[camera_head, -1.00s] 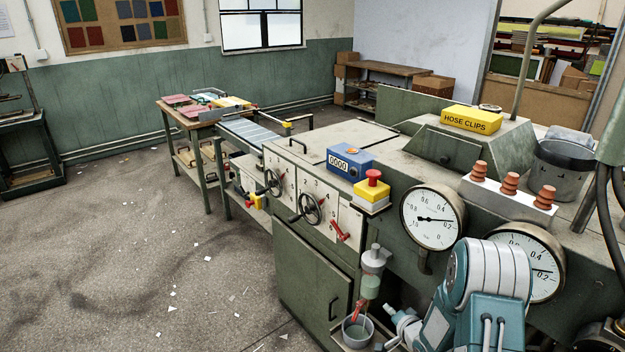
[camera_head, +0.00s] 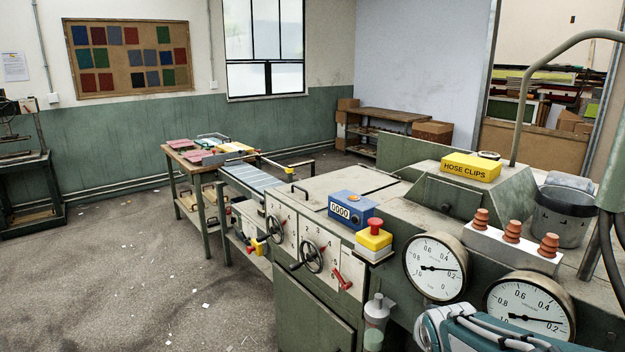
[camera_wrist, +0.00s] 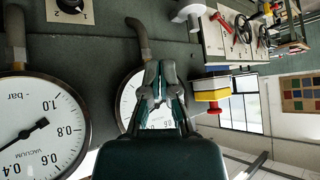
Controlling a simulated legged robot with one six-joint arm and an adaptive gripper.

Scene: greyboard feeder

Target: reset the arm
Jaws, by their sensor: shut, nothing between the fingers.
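My arm (camera_head: 480,330) shows at the bottom right of the head view, low in front of the machine's gauges. I cannot tell how far the fingertips are from the gauge face.
The green machine (camera_head: 320,310) fills the right half. It carries two gauges (camera_head: 435,268), a red stop button on a yellow box (camera_head: 374,236), a blue counter (camera_head: 348,209) and a yellow hose clips box (camera_head: 470,167). The floor (camera_head: 130,290) at left is open.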

